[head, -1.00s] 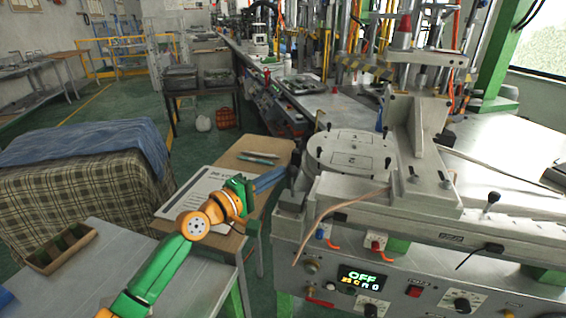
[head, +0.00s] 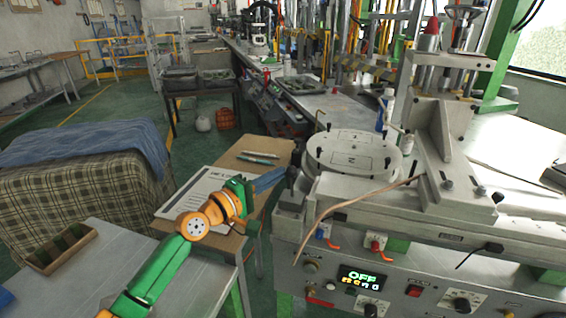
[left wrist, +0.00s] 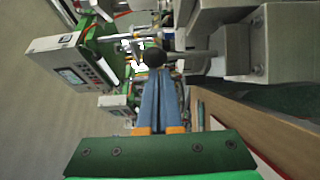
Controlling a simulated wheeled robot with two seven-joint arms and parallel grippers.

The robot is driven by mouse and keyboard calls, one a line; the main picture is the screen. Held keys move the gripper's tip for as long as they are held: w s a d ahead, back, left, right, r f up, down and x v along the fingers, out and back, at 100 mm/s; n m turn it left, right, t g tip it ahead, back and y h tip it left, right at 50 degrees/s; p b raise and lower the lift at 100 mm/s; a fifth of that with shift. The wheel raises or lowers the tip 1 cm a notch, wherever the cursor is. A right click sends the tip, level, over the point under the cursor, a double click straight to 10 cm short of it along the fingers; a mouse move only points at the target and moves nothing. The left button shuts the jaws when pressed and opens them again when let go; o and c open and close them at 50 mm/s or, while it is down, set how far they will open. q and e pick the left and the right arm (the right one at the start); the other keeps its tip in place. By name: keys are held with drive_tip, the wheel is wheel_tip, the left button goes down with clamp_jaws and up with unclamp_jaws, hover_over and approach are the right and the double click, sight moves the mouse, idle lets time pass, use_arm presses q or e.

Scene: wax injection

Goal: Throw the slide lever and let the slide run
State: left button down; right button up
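The slide (head: 446,150), a pale grey carriage with an angled bracket, sits on its rails on the machine top, to the right of the round mould (head: 352,152). A lever with a black knob (head: 293,173) stands at the machine's left end; in the left wrist view its knob (left wrist: 153,57) and metal rod (left wrist: 190,54) show just beyond my fingertips. My left gripper (head: 283,173) has its blue fingers together, with nothing visible between them. Its tips are at or very near the knob; I cannot tell whether they touch. My right gripper is out of view.
The front panel display (head: 362,280) reads OFF. A copper-coloured hose (head: 345,203) crosses the machine's front edge. A wooden table (head: 252,151) with a printed sheet (head: 197,193) and pens stands under my left arm. A cloth-covered block (head: 85,170) stands at left.

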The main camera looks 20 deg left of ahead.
use_arm(q)
drive_tip(key=b+v, duration=0.1)
drive_tip(key=v, duration=0.6)
drive_tip(key=shift+s, duration=0.1)
